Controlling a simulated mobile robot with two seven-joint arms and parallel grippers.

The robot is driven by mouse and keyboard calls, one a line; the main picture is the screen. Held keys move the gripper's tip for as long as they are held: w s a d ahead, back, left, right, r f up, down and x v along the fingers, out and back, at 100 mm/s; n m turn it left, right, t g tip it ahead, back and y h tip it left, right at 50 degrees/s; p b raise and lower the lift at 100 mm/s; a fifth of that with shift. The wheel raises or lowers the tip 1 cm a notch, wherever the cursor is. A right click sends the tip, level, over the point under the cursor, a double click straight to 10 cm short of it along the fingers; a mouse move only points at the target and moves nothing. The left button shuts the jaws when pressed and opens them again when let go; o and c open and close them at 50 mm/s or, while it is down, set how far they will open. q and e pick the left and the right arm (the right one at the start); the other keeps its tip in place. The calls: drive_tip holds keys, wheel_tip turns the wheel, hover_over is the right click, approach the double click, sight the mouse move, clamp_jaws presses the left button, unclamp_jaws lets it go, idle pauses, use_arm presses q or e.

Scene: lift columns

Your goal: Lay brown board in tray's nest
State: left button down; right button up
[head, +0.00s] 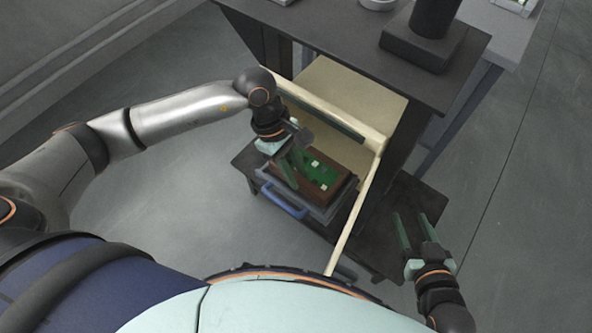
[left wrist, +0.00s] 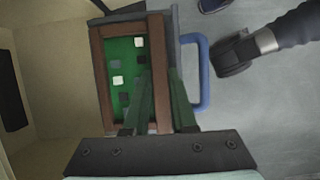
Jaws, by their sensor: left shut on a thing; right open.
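The brown board (head: 343,190) has raised brown edges around a green face with several small white and dark squares; it also shows in the left wrist view (left wrist: 160,40). My left gripper (head: 292,176) is shut on the board's brown edge, one finger on each side of it, as the left wrist view shows (left wrist: 161,85). The grey tray (head: 322,213) with a blue handle (head: 283,201) is under and around the board. The nest is hidden, and I cannot tell whether the board touches the tray's floor. My right gripper (head: 411,217) is open and empty, to the right.
A cream frame (head: 345,230) with a bar (head: 330,115) stands beside and behind the tray. A dark table (head: 340,25) bearing a black block (head: 425,48) is at the back. A low dark surface (head: 385,245) lies near my right gripper. Grey floor is open at left.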

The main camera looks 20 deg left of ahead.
use_arm(q)
drive_tip(key=shift+f+b, duration=0.3)
drive_tip(key=shift+f, duration=0.1)
idle(0.4)
drive_tip(key=shift+f+b, duration=0.2)
drive_tip(key=shift+b, duration=0.25)
drive_tip(key=c, duration=0.6)
unclamp_jaws()
drive_tip(key=shift+c, duration=0.2)
drive_tip(key=shift+o, duration=0.2)
drive_tip(key=o, duration=0.4)
drive_tip(key=shift+o, duration=0.2)
drive_tip(key=shift+r, duration=0.2)
